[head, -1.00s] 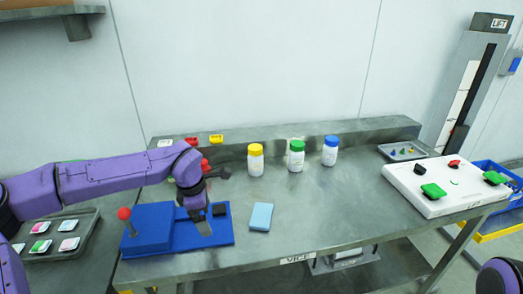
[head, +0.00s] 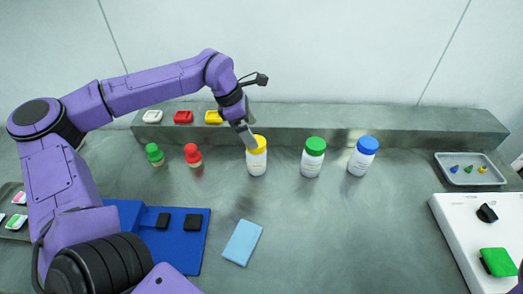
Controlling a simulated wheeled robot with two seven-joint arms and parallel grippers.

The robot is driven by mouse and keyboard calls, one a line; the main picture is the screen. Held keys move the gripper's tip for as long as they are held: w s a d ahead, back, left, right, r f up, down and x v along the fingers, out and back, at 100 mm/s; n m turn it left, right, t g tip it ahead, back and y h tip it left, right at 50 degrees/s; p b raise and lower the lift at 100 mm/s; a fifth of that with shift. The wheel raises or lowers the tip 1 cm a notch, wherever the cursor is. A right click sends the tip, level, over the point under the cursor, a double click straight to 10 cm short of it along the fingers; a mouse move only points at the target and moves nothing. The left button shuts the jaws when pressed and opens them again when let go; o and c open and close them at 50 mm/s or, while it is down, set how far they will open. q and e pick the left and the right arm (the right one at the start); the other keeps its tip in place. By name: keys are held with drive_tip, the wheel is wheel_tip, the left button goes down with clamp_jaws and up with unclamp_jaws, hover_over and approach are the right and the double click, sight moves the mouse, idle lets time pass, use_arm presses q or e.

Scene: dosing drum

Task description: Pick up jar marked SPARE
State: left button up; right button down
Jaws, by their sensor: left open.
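Three white jars stand upright in a row on the grey bench: one with a yellow lid (head: 257,166), one with a green lid (head: 312,160) and one with a blue lid (head: 361,159). Their labels are too small to read, so I cannot tell which is marked SPARE. My left gripper (head: 248,136) is open at the yellow lid, its finger overlapping the lid's upper left in the picture. I cannot tell whether it touches. The jar still stands on the bench. My right gripper is out of view.
Small green-topped (head: 155,154) and red-topped (head: 193,155) items stand left of the jars. White, red and yellow pieces sit on the back ledge (head: 300,120). A blue fixture (head: 180,250) and light blue pad (head: 242,242) lie in front. A tray (head: 476,181) and white panel (head: 460,240) are right.

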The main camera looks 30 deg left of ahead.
sight(256, 156)
use_arm(q)
drive_tip(key=shift+d+f, duration=0.25)
drive_tip(key=shift+f, duration=0.25)
drive_tip(key=shift+d+f, duration=0.2)
drive_tip(key=shift+f, duration=0.25)
drive_tip(key=x, duration=0.2)
drive_tip(key=p+x, duration=0.2)
drive_tip(key=x, duration=0.1)
drive_tip(key=shift+a+f, duration=0.15)
drive_tip(key=shift+f, duration=0.3)
drive_tip(key=c, duration=1.1)
